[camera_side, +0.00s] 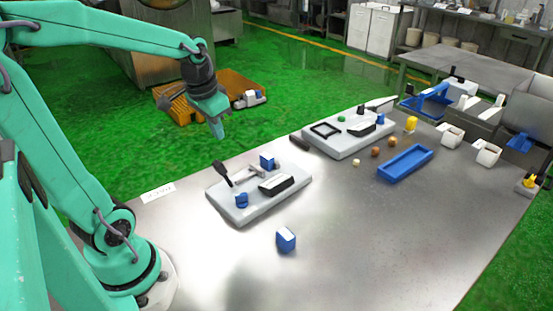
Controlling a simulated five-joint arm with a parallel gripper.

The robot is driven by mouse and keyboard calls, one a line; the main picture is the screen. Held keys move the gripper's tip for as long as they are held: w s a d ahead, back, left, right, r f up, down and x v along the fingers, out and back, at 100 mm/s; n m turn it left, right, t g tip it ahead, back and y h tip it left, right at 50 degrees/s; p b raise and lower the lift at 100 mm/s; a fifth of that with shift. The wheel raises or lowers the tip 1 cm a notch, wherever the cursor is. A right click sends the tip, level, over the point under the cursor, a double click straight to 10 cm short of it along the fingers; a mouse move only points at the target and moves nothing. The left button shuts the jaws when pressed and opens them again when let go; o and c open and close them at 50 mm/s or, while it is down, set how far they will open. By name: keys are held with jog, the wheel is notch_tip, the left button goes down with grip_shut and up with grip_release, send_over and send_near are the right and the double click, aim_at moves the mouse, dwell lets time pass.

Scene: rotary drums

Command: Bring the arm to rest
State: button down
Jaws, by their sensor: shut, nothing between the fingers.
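My gripper (218,128) hangs from my green arm at the upper left, pointing down, with its fingers shut and empty. It is in the air near the table's back left edge, apart from everything on the table. Below and to its right, a grey board (226,207) lies on the metal table (370,250). The board carries a dark-tipped lever (222,173), a blue block (267,162), a blue knob (242,200) and a dark slotted part (277,185).
A blue and white block (286,239) sits in front of the board. A second grey board (345,147), a blue tray (405,163) and several small balls are further right. The front of the table is clear.

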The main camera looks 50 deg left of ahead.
jog(key=s+d+r+t, duration=0.1)
jog(key=s+d, duration=0.2)
jog(key=d, duration=0.2)
jog(key=s+d+r+m+t+h, duration=0.1)
jog(key=s+d+r+t, duration=0.1)
jog(key=d, duration=0.4)
jog(key=shift+s+d+r, duration=0.15)
jog(key=shift+s+d, duration=0.1)
jog(key=shift+s, duration=0.55)
